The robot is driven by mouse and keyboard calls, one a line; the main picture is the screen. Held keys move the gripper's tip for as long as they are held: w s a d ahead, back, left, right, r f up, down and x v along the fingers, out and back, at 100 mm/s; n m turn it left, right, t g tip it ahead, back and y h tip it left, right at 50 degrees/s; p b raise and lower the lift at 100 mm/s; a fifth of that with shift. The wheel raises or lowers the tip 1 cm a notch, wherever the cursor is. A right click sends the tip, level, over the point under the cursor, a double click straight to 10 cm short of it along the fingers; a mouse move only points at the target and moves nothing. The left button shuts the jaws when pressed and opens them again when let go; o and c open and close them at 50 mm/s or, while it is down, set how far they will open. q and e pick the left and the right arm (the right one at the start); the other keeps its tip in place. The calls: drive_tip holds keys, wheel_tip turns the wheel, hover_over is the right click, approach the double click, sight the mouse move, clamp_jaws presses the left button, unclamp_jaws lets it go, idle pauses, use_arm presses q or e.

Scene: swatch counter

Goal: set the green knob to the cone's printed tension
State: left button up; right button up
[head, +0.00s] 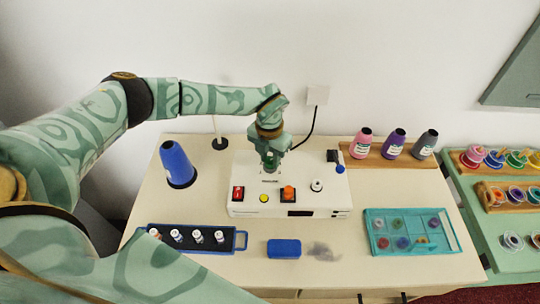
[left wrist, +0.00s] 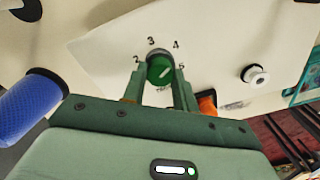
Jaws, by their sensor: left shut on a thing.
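The green knob (left wrist: 160,68) sits on the white machine box, with the printed numbers 2, 3, 4 and 5 around it. A pale pointer line shows on its top; I cannot tell exactly which number it points to. My left gripper (head: 270,164) comes down from above and is shut on the knob, one finger on each side in the left wrist view. The knob is mostly hidden in the head view. A blue cone (head: 177,165) stands upright left of the box and shows at the left in the left wrist view (left wrist: 28,105). No print is readable on it. My right gripper is not in view.
The white box (head: 325,200) also carries a red switch (head: 238,193), a yellow button (head: 264,198), an orange switch (head: 288,193) and a white dial (head: 317,185). Pink, purple and grey cones stand on a wooden rack (head: 380,160). A blue tray (head: 240,241) and teal tray (head: 453,242) lie in front.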

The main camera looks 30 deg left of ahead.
sight(269, 159)
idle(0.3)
use_arm(q)
drive_tip(key=o, duration=1)
drive_tip(key=shift+c, duration=0.2)
wheel_tip(269, 159, up, 16)
drive_tip(key=shift+a+r+p, duration=0.2)
drive_tip(key=shift+p, duration=0.25)
